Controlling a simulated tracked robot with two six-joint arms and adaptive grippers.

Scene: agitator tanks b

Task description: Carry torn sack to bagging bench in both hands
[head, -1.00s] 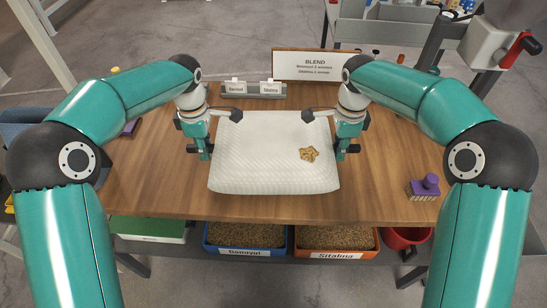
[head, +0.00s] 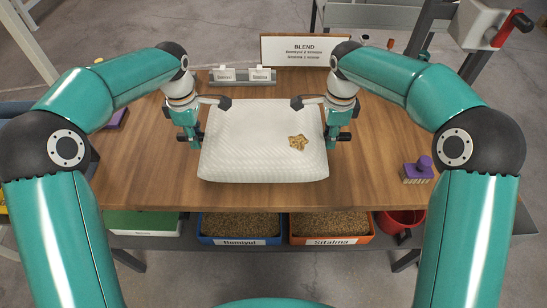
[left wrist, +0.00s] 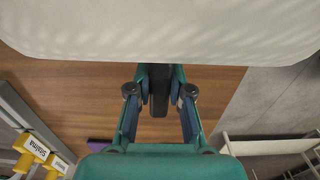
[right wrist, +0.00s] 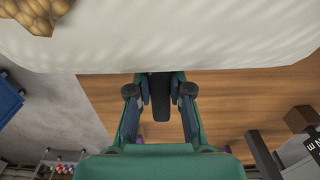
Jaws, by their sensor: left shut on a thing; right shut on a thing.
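The torn sack (head: 245,150) is a white woven sack with a tan, grain-coloured torn patch (head: 298,142) on its right part. It lies level between my two grippers, over the wooden bench top. I cannot tell whether it touches the bench. My left gripper (head: 204,138) is shut on the sack's left edge, and my right gripper (head: 332,135) is shut on its right edge. The sack's pale side also shows in the left wrist view (left wrist: 160,30) and in the right wrist view (right wrist: 170,35). The fingertips are partly hidden by the sack.
Grain bins, blue (head: 240,242) and orange (head: 330,241), sit below the front edge.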

